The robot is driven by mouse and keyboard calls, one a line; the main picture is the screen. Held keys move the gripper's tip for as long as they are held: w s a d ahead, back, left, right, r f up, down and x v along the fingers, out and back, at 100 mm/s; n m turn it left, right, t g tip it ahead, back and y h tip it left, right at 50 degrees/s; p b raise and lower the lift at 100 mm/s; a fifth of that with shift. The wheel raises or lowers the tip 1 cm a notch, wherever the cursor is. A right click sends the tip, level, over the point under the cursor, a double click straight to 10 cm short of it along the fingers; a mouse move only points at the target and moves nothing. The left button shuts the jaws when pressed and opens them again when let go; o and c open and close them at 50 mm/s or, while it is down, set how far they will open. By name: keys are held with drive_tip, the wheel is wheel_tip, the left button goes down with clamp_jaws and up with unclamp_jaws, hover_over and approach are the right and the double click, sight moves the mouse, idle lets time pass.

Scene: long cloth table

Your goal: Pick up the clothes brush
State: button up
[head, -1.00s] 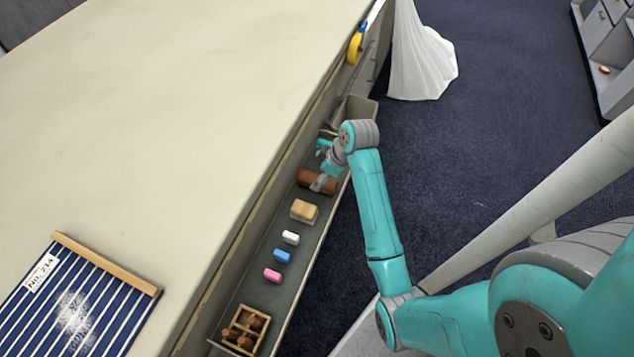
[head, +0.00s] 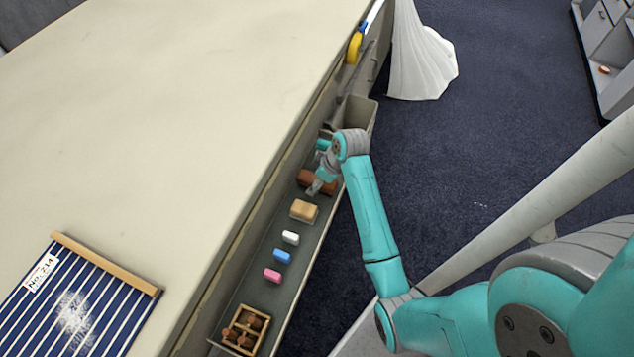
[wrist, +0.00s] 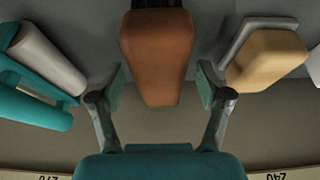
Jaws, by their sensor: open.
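The clothes brush, which I take to be the brown block (head: 304,178), lies in the narrow trough along the table's side. In the wrist view the brush (wrist: 157,50) has a smooth brown body and a dark part at the top edge. My gripper (wrist: 161,88) is open, with one finger on each side of the brown body and a visible gap on both sides. In the head view my gripper (head: 318,187) is over the brush and partly hides it.
A tan block with a grey base (wrist: 268,60) lies close on the right; a white roller in a teal frame (wrist: 45,58) is on the left. White (head: 290,237), blue (head: 282,256) and pink (head: 272,275) blocks and a wooden divided box (head: 240,330) lie along the trough (head: 300,262).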

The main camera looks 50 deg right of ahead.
drive_tip(key=shift+f, duration=0.1)
drive_tip(key=c, duration=1.3)
wheel_tip(320, 180, up, 11)
drive_tip(key=shift+f, duration=0.2)
drive_tip(key=o, duration=0.6)
drive_tip(key=c, duration=0.4)
